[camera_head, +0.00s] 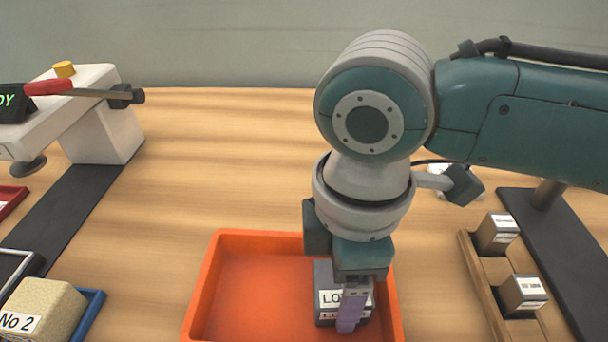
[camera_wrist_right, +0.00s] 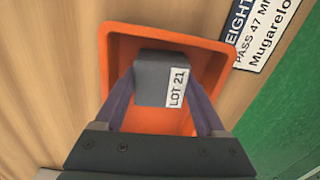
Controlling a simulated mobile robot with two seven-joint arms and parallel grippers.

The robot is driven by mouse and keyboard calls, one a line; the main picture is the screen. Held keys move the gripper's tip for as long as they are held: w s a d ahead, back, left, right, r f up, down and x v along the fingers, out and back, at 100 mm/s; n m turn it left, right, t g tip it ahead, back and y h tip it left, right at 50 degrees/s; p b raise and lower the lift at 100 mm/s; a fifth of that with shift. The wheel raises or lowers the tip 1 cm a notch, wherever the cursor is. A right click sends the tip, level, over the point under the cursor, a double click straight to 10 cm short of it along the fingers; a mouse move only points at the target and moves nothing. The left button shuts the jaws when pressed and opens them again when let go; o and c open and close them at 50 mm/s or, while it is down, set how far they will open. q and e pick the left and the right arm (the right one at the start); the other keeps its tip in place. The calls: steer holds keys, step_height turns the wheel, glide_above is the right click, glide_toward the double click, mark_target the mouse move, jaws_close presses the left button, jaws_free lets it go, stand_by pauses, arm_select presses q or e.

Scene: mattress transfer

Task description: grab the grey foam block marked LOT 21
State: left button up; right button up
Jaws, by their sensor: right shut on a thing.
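The grey foam block marked LOT 21 (camera_head: 325,288) is in or just above the orange tray (camera_head: 213,290) in the head view, toward its right side. Its white label is partly hidden by a finger. My right gripper (camera_head: 352,315) comes down from above and is shut on the block. In the right wrist view the block (camera_wrist_right: 152,82) sits between the two purple fingers of my right gripper (camera_wrist_right: 160,95), with the label LOT 21 readable. The orange tray (camera_wrist_right: 122,45) lies behind it. Whether the block touches the tray floor I cannot tell. My left gripper is not in view.
A tan block marked No 2 (camera_head: 42,305) sits at the lower left by a blue tray (camera_head: 92,312). A wooden rack (camera_head: 480,285) with dark labelled blocks stands at the right. A white machine with a red-handled lever (camera_head: 48,87) stands at the left. Bare table lies between.

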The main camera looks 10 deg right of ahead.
steer(key=c, duration=0.7)
steer(key=shift+r, duration=0.1)
